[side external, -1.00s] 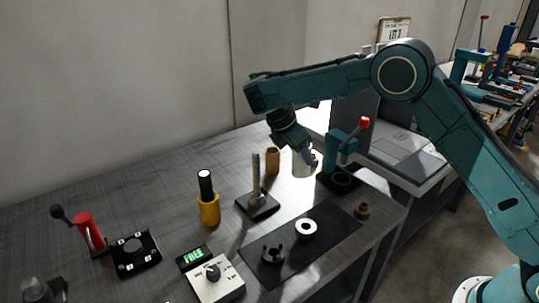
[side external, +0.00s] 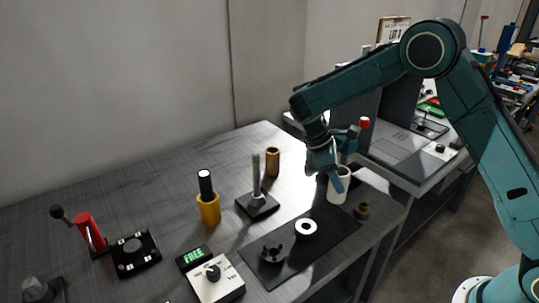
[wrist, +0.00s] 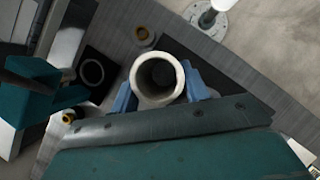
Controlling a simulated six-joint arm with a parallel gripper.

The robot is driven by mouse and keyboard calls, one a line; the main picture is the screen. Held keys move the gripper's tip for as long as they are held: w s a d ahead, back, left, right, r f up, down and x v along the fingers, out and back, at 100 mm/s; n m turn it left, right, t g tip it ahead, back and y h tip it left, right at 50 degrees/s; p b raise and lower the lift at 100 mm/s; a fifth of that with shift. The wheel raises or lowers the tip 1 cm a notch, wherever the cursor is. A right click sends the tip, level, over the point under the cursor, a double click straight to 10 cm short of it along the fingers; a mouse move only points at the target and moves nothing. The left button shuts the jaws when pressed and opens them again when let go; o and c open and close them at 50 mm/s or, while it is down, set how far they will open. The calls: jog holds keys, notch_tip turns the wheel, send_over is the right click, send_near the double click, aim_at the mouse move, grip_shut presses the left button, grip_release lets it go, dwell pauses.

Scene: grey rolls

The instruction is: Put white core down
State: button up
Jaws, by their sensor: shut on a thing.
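The white core (side external: 338,187) is a hollow white cylinder, upright in my gripper near the right end of the black mat (side external: 327,235). My gripper (side external: 336,180) is shut on it. In the wrist view the core (wrist: 158,78) shows its open end, with the blue fingers of my gripper (wrist: 160,90) on either side. I cannot tell whether its bottom touches the surface. A white ring-shaped piece (side external: 306,229) and a dark notched ring (side external: 272,254) sit on the mat to the left.
A small brown ring (side external: 362,210) stands just right of the core. A post on a square base (side external: 258,200), a brown cylinder (side external: 273,162) and a yellow holder (side external: 208,209) stand to the left.

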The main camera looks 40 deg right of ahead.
jog(key=shift+f, duration=4)
jog(key=shift+f, duration=0.1)
jog(key=o, duration=0.8)
jog(key=v, duration=1.2)
